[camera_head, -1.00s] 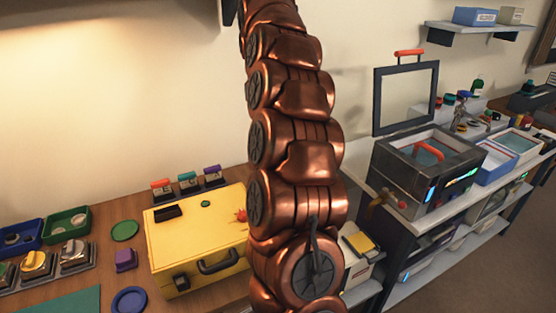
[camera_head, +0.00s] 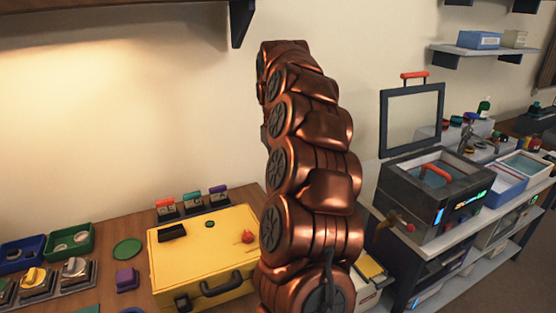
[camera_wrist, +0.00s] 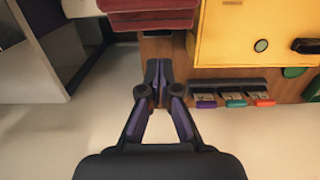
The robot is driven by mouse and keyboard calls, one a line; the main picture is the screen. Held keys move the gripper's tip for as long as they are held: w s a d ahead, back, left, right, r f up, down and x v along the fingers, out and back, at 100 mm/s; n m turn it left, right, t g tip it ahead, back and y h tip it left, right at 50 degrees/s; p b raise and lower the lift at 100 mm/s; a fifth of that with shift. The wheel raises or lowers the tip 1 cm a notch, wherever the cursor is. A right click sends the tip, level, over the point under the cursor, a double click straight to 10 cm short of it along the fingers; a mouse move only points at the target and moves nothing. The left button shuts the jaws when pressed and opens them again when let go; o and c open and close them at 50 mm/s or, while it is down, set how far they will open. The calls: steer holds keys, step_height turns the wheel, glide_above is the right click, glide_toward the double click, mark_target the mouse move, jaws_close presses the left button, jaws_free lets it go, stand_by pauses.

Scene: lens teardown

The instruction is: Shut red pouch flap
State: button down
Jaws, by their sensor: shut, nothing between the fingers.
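In the wrist view, a dark red, layered thing (camera_wrist: 150,15) shows at the top edge, cut off by the frame; it looks like the red pouch. I cannot tell how its flap lies. My gripper (camera_wrist: 160,66) is shut and empty, its fingertips pointing up the picture, just below the red thing and left of the yellow case (camera_wrist: 240,45). I cannot tell whether it touches anything. In the head view, my copper arm rises in front of the bench, and neither the pouch nor the gripper can be made out there.
The yellow case (camera_head: 200,250) stands on the wooden bench, with several coloured-tab clips (camera_head: 192,200) behind it. A blue tray (camera_head: 22,252) and green tray (camera_head: 70,243) are at left. A dark machine (camera_head: 430,190) with an open lid stands at right. A wall shelf (camera_head: 130,8) hangs above.

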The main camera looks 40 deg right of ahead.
steer(key=shift+s+a+f+p, duration=0.2)
steer(key=shift+s+f+p, duration=0.2)
steer(key=shift+s, duration=0.2)
steer(key=shift+s+a+f+p, duration=0.25)
steer(key=shift+s+f+p, duration=0.1)
steer(key=shift+s, duration=0.3)
steer(key=shift+s+a+f+p, duration=0.2)
steer(key=shift+s+f+p, duration=0.15)
steer(key=shift+s, duration=0.25)
steer(key=shift+s+a+b, duration=0.15)
steer(key=shift+b, duration=0.35)
